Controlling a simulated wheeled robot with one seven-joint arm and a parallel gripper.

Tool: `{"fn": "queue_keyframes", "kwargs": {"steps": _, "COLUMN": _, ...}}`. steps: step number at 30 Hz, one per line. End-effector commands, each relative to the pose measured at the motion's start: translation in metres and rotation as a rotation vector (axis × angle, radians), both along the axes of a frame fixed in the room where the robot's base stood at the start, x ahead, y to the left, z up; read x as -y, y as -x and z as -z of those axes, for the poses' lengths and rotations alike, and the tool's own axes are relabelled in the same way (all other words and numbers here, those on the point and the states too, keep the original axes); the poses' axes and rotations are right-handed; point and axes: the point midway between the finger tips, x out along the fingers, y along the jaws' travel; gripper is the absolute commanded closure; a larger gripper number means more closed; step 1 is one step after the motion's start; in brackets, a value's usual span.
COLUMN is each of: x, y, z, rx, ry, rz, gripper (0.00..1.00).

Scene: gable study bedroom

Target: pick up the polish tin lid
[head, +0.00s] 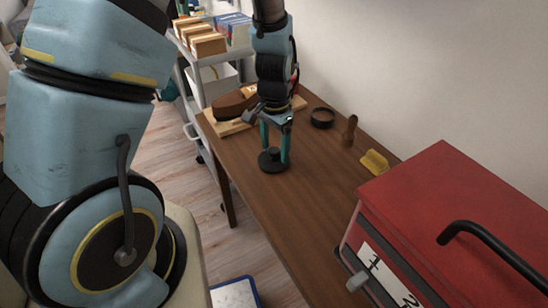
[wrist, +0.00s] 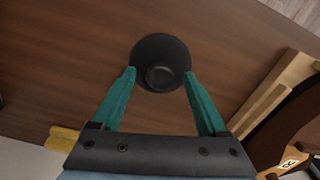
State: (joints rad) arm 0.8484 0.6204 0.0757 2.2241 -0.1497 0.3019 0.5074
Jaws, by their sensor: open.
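The black round lid (head: 272,160) with a small raised knob lies on the brown wooden table (head: 285,205), near its left edge. It also shows in the wrist view (wrist: 150,50), top centre, with the knob towards my fingers. My gripper (head: 275,151) points down over the lid, its two teal fingers apart. In the wrist view my gripper (wrist: 159,75) is open, with a fingertip on each side of the knob. I cannot tell whether the fingers touch the lid. A dark round open tin (head: 322,117) stands further back on the table.
A brown shoe (head: 232,103) rests on a wooden board (head: 228,127) behind my gripper. A wooden-handled brush (head: 350,130) and a yellow item (head: 374,162) stand along the wall side. A red box (head: 455,205) fills the near right. The table between is clear.

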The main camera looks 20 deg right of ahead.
Motion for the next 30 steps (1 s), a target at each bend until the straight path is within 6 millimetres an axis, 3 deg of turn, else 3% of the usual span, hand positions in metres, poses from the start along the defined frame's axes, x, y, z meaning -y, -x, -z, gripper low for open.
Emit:
{"fn": "queue_keyframes", "kwargs": {"steps": 4, "x": -0.0004, "y": 0.0002, "z": 0.0118, "rx": -0.001, "ry": 0.0, "rz": -0.002, "gripper": 0.23}}
{"fn": "queue_keyframes", "kwargs": {"steps": 11, "x": -0.0002, "y": 0.0, "z": 0.013, "rx": 0.0, "ry": 0.001, "rz": -0.002, "gripper": 0.23}}
{"fn": "queue_keyframes", "kwargs": {"steps": 30, "x": -0.0002, "y": 0.0, "z": 0.0127, "rx": 0.0, "ry": 0.001, "rz": -0.002, "gripper": 0.94}}
